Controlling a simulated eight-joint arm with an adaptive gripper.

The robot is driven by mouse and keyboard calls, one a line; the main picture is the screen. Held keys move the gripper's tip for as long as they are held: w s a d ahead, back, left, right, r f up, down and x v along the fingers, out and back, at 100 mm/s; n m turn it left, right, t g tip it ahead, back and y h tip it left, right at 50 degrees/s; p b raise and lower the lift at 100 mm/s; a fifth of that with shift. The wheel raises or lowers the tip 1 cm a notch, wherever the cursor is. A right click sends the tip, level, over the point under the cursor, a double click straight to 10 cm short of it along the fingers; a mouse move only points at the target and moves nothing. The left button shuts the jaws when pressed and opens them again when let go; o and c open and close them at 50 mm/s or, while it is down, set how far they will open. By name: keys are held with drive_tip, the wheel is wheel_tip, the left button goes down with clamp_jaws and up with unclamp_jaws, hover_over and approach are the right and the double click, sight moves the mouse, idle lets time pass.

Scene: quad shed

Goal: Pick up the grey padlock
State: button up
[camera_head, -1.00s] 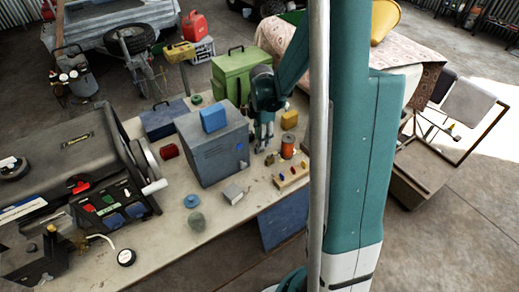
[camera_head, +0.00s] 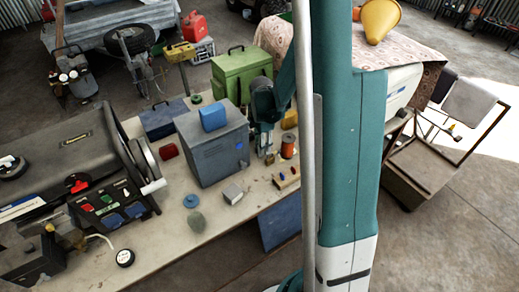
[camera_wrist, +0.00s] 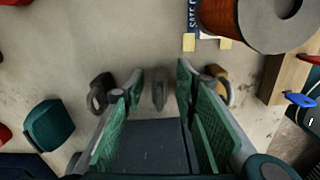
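The grey padlock (camera_wrist: 158,90) shows in the wrist view as a narrow, slightly blurred shape between the fingers, with a gap visible on each side. My gripper (camera_wrist: 160,75) is open, its green textured fingers either side of it. A dark padlock (camera_wrist: 101,92) is just outside the left finger, and a brass padlock (camera_wrist: 217,77) is just outside the right finger. In the head view my gripper (camera_head: 264,152) points down low over the bench, right of the grey metal box. The brass padlock (camera_head: 269,160) shows beside it; the grey one cannot be made out there.
An orange spool (camera_head: 288,147) and a wooden block with coloured pegs (camera_head: 287,178) stand close on the right. The grey metal box (camera_head: 213,147) stands close on the left. A yellow block (camera_head: 289,118) and green case (camera_head: 240,75) are behind.

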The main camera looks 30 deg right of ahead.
drive_tip(key=shift+f, duration=0.1)
idle(0.5)
clamp_jaws()
drive_tip(key=shift+r+p, duration=0.7)
drive_tip(key=shift+r, duration=4.3)
